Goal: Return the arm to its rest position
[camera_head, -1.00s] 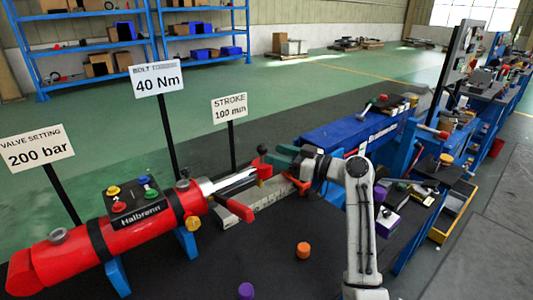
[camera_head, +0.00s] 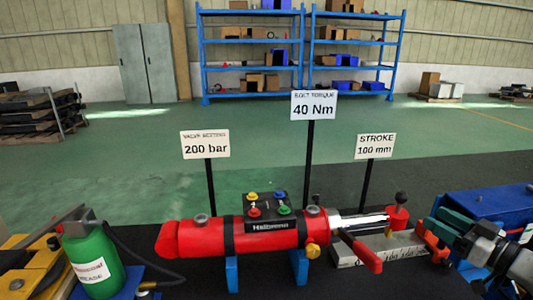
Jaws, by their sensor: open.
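The gripper is just right of the red post with a black ball knob (camera_head: 398,212) and the pale scale bar (camera_head: 385,248). Whether it touches them cannot be told. The red cylinder (camera_head: 190,238) lies to the left on blue supports, its silver rod pointing at my gripper.
Signs reading 200 bar (camera_head: 205,145), 40 Nm (camera_head: 314,105) and 100 mm (camera_head: 375,146) stand behind the cylinder. A green bottle (camera_head: 92,262) stands at left. A blue machine (camera_head: 495,205) is behind my arm.

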